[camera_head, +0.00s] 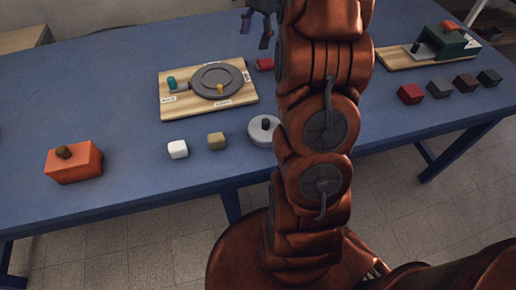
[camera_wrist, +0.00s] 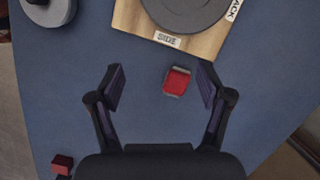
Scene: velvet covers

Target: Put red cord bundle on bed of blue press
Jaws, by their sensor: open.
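A small red bundle (camera_head: 265,64), which looks like the red cord bundle, lies on the blue table just right of the turntable board. It also shows in the wrist view (camera_wrist: 176,81), with a paler band along its top edge. My gripper (camera_head: 256,29) is open and empty above the table. In the wrist view the bundle lies between the open fingers (camera_wrist: 160,88), nearer the right one and apart from it. I see no clearly blue press. A dark green press-like block (camera_head: 446,42) with an orange-brown top stands on the right-hand wooden board (camera_head: 398,58).
A wooden board (camera_head: 180,106) with a grey disc (camera_head: 216,80) lies left of the bundle. A round grey lid (camera_head: 263,131), white block (camera_head: 178,149), tan block (camera_head: 216,141) and orange box (camera_head: 75,165) lie nearer the front edge. A red cube (camera_head: 410,93) and several dark cubes sit right.

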